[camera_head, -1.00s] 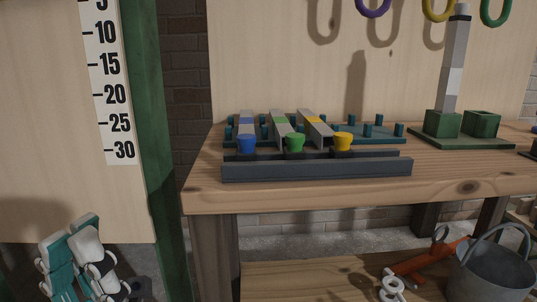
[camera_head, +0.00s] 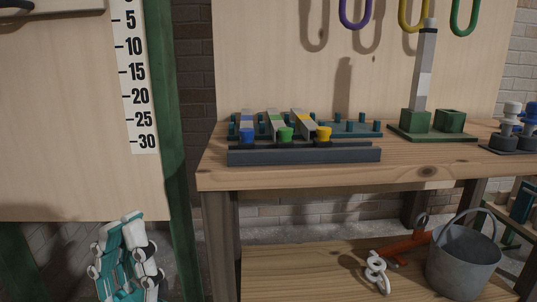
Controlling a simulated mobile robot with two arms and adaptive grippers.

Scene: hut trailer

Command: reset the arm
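My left gripper (camera_head: 130,222), white and teal, shows at the lower left, in front of the pale board and left of the workbench. It touches nothing that I can see, and no object shows in it. Its fingers overlap in this view, so I cannot tell whether it is open or shut. My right gripper is not in view.
The wooden workbench (camera_head: 440,172) holds a blue-green pegboard (camera_head: 352,131) with blue, green and yellow knobs in front, and a green stand (camera_head: 432,135). A green post (camera_head: 168,120) stands left.

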